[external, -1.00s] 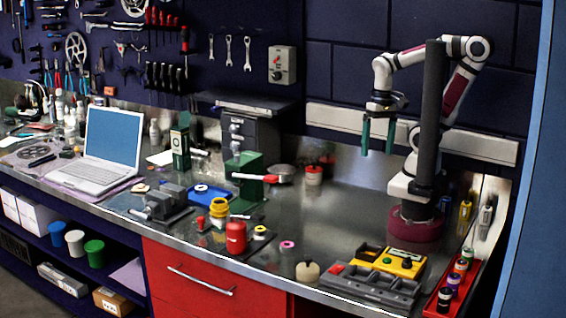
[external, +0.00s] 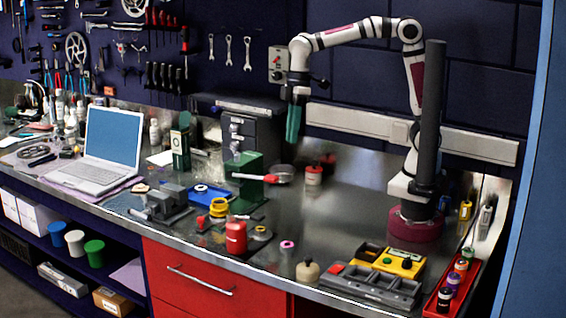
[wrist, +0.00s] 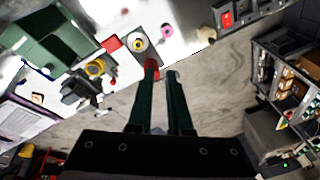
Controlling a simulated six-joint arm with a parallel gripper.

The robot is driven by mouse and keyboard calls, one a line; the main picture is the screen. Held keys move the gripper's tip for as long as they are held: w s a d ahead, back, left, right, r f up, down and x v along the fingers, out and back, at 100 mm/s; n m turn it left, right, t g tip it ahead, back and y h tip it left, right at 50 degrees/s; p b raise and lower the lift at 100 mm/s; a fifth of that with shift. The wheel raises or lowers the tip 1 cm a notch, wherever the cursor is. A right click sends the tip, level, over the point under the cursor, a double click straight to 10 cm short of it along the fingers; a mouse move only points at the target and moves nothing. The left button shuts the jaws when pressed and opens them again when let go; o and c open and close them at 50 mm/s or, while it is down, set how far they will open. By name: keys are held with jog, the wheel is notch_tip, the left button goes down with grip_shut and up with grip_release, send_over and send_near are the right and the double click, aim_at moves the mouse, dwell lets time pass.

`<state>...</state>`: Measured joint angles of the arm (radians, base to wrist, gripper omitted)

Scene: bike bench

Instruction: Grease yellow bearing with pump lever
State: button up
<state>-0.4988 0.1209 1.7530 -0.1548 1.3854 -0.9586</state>
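A yellow ring (external: 219,207) stands near the bench's front edge and also shows in the wrist view (wrist: 95,68). A second, smaller yellow ring (external: 261,230) lies on a grey plate, also in the wrist view (wrist: 138,44). I cannot tell which is the bearing. A red can-like body (external: 236,237), probably the pump, stands between them. A green press (external: 250,168) behind has a red-tipped lever (external: 275,179). My gripper (external: 293,138) hangs above the bench, right of the press.
A blue tray (external: 205,193) and a grey vise (external: 168,199) are left of the yellow ring. A pink ring (external: 287,244) and a beige jar (external: 307,271) lie to the right. A grey organiser (external: 370,285) is at the front right.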

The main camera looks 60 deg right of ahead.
jog(key=a+n, duration=0.2)
jog(key=a, duration=0.2)
jog(key=w+a+n, duration=0.1)
jog(key=a+n, duration=0.1)
jog(key=a, duration=0.2)
jog(key=a+f+n, duration=0.1)
jog(key=a+n, duration=0.2)
jog(key=a, duration=0.1)
jog(key=shift+w+y, duration=0.3)
grip_shut()
jog(key=shift+d, duration=0.1)
send_near(258, 216)
jog(key=x, duration=0.5)
jog(key=shift+w+a+f, duration=0.15)
jog(key=shift+a+f, duration=0.05)
jog(key=shift+a, duration=0.1)
jog(key=shift+f, duration=0.55)
jog(key=shift+f, duration=0.1)
